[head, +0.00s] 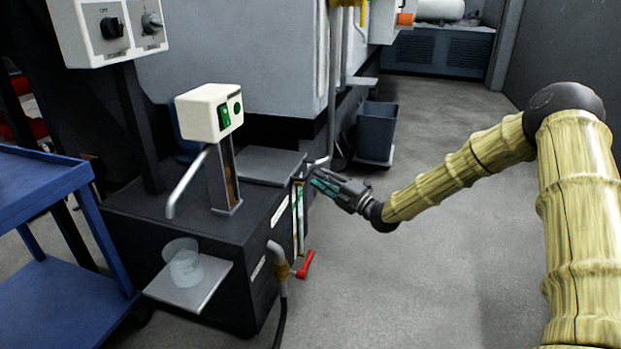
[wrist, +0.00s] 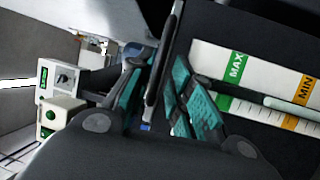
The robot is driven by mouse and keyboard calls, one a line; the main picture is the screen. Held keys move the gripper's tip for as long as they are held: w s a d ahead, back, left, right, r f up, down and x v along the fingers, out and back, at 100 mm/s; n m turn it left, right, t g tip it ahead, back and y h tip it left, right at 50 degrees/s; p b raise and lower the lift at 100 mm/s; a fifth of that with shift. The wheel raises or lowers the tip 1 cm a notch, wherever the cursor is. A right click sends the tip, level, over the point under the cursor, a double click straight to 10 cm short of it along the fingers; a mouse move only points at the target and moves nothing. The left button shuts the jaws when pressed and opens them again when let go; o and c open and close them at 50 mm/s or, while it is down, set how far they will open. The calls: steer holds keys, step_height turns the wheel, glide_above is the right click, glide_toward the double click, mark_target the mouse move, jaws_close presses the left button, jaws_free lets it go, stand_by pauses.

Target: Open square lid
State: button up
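The square lid (head: 268,165) is a flat grey plate on top of the dark tank (head: 190,222), in the head view. It lies level, near the tank's right end. My gripper (head: 318,184) is at the tank's right side, close to the lid's edge. In the wrist view my gripper (wrist: 160,97) has its two teal-padded fingers apart. A thin dark edge (wrist: 172,45), which looks like the lid's rim, runs into the space between them. I cannot tell whether either finger touches it.
A level gauge with MAX and MIN marks (wrist: 236,70) is on the tank side by my fingers. A switch box (head: 209,112) and bent spout (head: 187,182) stand left of the lid. A red-handled valve (head: 306,264) is below. Open floor lies right.

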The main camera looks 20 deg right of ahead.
mark_target(310, 170)
steer(key=shift+b+x, duration=1)
steer(key=shift+x, duration=1.6)
jaws_close()
